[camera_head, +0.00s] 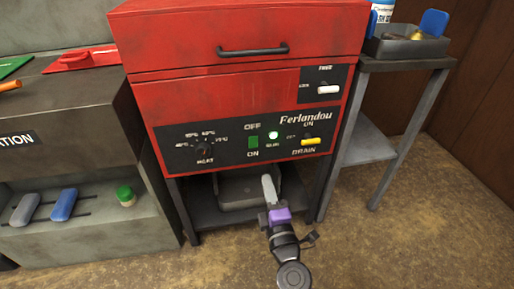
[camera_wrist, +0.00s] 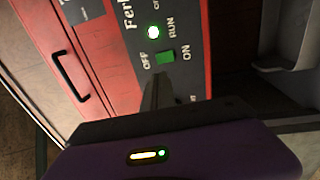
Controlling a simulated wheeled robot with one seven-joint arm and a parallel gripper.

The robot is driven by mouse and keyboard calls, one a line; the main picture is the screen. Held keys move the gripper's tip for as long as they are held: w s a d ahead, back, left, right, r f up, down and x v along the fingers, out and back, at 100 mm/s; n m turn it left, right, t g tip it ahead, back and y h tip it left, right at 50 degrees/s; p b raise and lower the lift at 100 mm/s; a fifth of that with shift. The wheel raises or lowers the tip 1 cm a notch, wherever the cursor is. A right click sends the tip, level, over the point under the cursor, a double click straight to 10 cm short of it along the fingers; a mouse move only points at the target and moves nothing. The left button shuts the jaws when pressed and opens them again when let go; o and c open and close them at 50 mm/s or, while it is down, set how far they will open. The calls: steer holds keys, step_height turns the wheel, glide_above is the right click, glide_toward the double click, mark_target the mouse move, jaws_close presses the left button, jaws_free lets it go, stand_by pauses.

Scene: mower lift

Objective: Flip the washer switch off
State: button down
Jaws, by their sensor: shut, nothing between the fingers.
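The washer is a red cabinet (camera_head: 230,100) with a black control panel (camera_head: 185,148) on its front. The green washer switch (camera_head: 253,142) sits between the OFF label above and the ON label below. In the wrist view the switch (camera_wrist: 165,57) is close ahead of my fingertips, between OFF and ON. The RUN lamp beside it glows green (camera_head: 273,134). My gripper (camera_head: 269,182) is shut and empty, just below the panel in the head view. Its fingers (camera_wrist: 158,90) point toward the switch; I cannot tell whether they touch the panel.
A heat dial (camera_head: 205,150) is left of the switch, and a yellow drain handle (camera_head: 310,142) is right. A grey tray (camera_head: 240,204) sits beneath the washer. A side table (camera_head: 412,64) stands right, a grey bench (camera_head: 70,110) left. Floor at right is clear.

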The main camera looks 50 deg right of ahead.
mark_target(255, 140)
steer(key=p+x, duration=0.1)
steer(key=x, duration=1.3)
steer(key=shift+p, duration=0.4)
steer(key=shift+r, duration=0.15)
